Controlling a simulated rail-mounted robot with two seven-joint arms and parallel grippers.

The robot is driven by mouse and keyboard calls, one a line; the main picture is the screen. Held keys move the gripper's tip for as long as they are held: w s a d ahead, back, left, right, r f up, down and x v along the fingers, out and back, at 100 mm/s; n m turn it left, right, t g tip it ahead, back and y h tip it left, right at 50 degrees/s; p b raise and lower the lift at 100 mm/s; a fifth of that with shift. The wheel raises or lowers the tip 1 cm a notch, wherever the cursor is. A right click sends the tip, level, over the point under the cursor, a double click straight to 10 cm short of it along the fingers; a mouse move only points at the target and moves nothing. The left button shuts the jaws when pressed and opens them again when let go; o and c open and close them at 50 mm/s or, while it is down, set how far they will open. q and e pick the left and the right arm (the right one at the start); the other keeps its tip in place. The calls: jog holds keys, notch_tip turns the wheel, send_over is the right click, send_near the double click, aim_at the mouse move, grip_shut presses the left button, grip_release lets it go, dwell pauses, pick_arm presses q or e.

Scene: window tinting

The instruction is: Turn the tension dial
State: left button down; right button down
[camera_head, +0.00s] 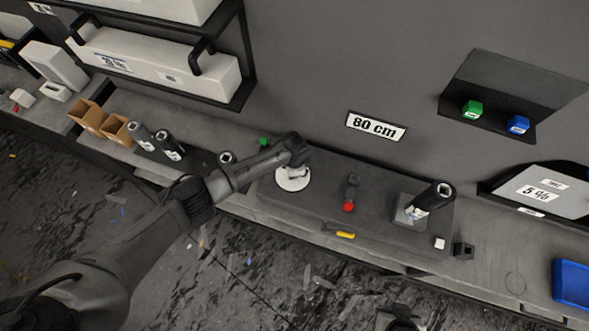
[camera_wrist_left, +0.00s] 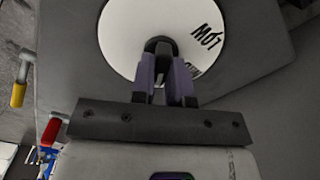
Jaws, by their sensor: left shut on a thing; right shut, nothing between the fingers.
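The tension dial is a white round plate (camera_head: 292,178) on a raised dark grey base (camera_head: 325,226) on the bench. In the head view my left arm hides part of the dial. My right gripper (camera_head: 402,317) is low at the bottom edge of the head view, away from the dial, shut and empty.
A red-tipped lever (camera_head: 349,206), a yellow-tipped handle (camera_head: 346,235) and a grey holder with a dark roll (camera_head: 434,195) are right of the dial. A white cube (camera_head: 440,243) stands near the base's right end. A blue tray (camera_head: 572,282) is far right.

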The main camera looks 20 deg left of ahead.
pick_arm(q)
jog(key=c, duration=1.1)
grip_release()
jog(key=shift+r, duration=0.1)
notch_tip(320, 180, up, 14)
jog(key=shift+f, duration=0.15)
